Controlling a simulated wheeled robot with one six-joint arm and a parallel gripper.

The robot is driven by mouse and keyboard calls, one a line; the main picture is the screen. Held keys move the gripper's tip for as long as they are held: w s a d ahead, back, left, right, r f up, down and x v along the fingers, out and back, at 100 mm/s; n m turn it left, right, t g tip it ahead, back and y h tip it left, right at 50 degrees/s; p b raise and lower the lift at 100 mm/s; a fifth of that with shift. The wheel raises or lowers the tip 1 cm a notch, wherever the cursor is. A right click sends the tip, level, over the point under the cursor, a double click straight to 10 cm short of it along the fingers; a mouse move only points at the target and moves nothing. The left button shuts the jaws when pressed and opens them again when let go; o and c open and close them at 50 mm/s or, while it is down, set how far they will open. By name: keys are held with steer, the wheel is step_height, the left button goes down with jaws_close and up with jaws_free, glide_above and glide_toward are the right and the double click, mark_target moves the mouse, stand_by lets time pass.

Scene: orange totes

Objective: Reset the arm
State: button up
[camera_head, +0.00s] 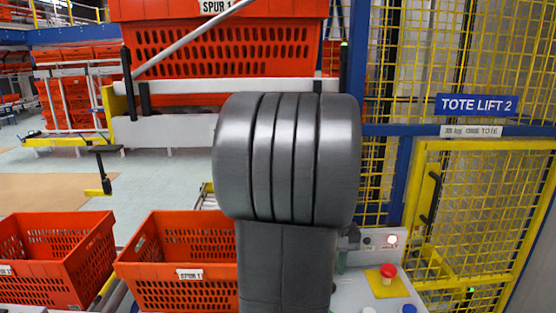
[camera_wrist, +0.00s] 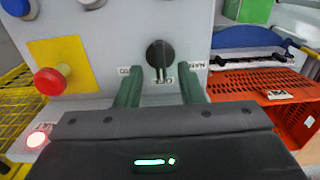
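My gripper (camera_wrist: 160,72) shows in the wrist view with its two green fingers apart and nothing held between them. The fingertips lie either side of the lower part of a black rotary knob (camera_wrist: 159,53) on a light grey control panel (camera_wrist: 112,58). I see gaps between knob and fingers; contact cannot be told. Small labels beside the knob appear upside down. In the head view my grey arm fills the middle and hides much of the panel (camera_head: 362,285); a bit of green finger shows at its right edge.
A red push button (camera_wrist: 50,80) on a yellow plate and a lit red lamp (camera_wrist: 37,139) sit on the panel. Orange totes (camera_head: 185,293) (camera_head: 60,290) stand left of my arm. A yellow mesh cage (camera_head: 480,200) marked TOTE LIFT 2 stands right. Open floor lies far left.

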step_height(320, 180, down, 4)
steer(key=shift+r, duration=0.15)
steer(key=shift+f, duration=0.25)
steer(key=m, duration=0.4)
steer(key=shift+a, duration=0.1)
steer(key=shift+m+b, duration=0.5)
steer(key=shift+m, duration=1.3)
steer(key=shift+a, duration=0.1)
